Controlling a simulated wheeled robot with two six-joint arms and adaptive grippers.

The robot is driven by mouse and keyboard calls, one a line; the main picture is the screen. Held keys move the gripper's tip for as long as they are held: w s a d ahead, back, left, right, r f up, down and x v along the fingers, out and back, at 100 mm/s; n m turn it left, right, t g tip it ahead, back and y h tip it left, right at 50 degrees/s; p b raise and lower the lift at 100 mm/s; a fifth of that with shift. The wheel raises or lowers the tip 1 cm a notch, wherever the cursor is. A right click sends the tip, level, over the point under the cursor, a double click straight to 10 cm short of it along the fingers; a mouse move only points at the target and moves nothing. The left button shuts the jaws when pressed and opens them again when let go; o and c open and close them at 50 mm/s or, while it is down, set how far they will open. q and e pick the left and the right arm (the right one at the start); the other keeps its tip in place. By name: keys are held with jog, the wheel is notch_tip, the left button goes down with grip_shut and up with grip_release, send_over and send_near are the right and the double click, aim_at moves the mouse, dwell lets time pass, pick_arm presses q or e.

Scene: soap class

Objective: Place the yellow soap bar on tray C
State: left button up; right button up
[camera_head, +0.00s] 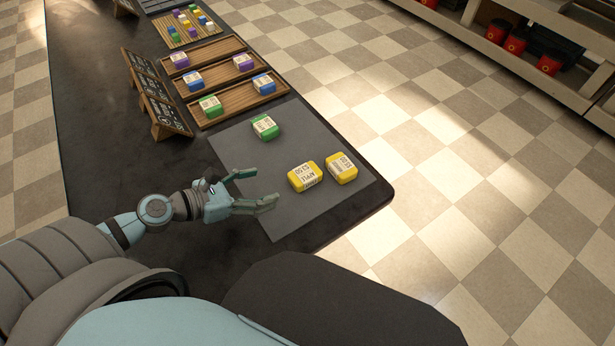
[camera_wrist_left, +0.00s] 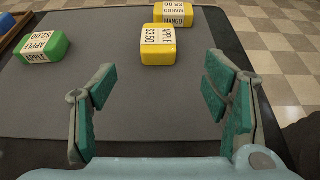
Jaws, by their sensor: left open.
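Two yellow soap bars lie on the grey mat (camera_head: 238,152). The nearer one, labelled APPLE (camera_head: 305,176), also shows in the left wrist view (camera_wrist_left: 158,45). The other, labelled MANGO (camera_head: 341,168), lies just beyond it in the left wrist view (camera_wrist_left: 173,14). My left gripper (camera_head: 255,188) is open and empty over the mat, its fingers pointing toward the yellow bars, with a gap to them. Three wooden trays stand beyond the mat: a near one (camera_head: 238,105), a middle one (camera_head: 217,76) and a far one (camera_head: 207,51). I cannot read which is tray C. My right gripper is out of view.
A green soap bar (camera_head: 265,127) lies on the mat, left of the yellow bars. The near tray holds green and blue bars, the middle blue and purple, the far one purple. Chalkboard signs (camera_head: 157,98) stand left of the trays. The table's edge is right of the mat.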

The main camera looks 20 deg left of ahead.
aim_at(304, 174)
pick_arm(q)
jog(key=shift+w+d+f+t+p, duration=0.15)
jog(key=shift+w+d+t+p, duration=0.25)
jog(key=shift+w+p, duration=0.45)
jog(key=x, duration=0.3)
jog(key=b+x, duration=0.1)
jog(key=x, duration=0.5)
jog(key=shift+w+d+f, duration=0.2)
jog(key=shift+f, duration=0.25)
jog(key=shift+w+d+f+g, duration=0.1)
jog(key=shift+w+d+g, duration=0.15)
jog(key=shift+w+g, duration=0.1)
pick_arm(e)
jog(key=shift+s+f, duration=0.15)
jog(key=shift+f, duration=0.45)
